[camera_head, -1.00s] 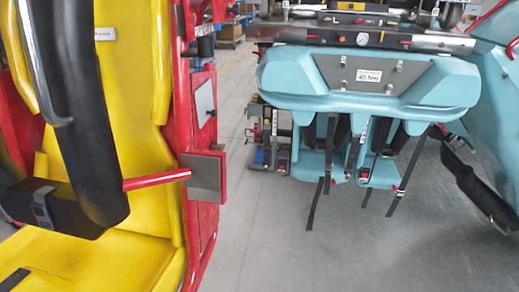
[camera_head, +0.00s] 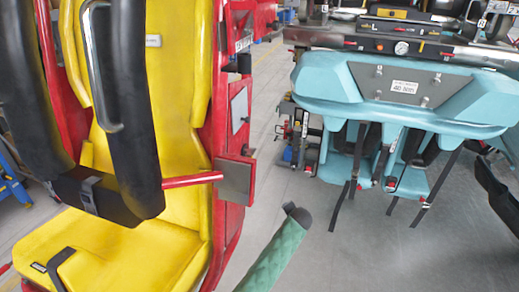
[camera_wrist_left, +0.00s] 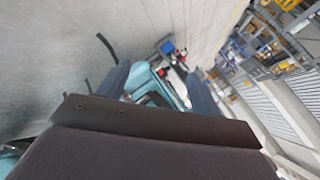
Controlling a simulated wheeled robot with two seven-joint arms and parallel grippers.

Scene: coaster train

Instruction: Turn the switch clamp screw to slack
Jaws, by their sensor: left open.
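I cannot pick out the switch clamp screw in either view. In the left wrist view my left gripper (camera_wrist_left: 158,88) shows two blue-grey fingers spread apart, with nothing held between them. Past the fingers is a light blue part (camera_wrist_left: 143,80), with small red and dark parts beyond it that are too small to name. Neither gripper shows in the head view, and my right gripper is in neither view.
A yellow seat (camera_head: 185,125) with a black restraint (camera_head: 135,110) and red frame (camera_head: 238,130) stands left. A light blue train body (camera_head: 440,85) with hanging straps stands right. A green quilted tube with a dark end (camera_head: 275,257) rises from below. Grey floor (camera_head: 320,250) between is clear.

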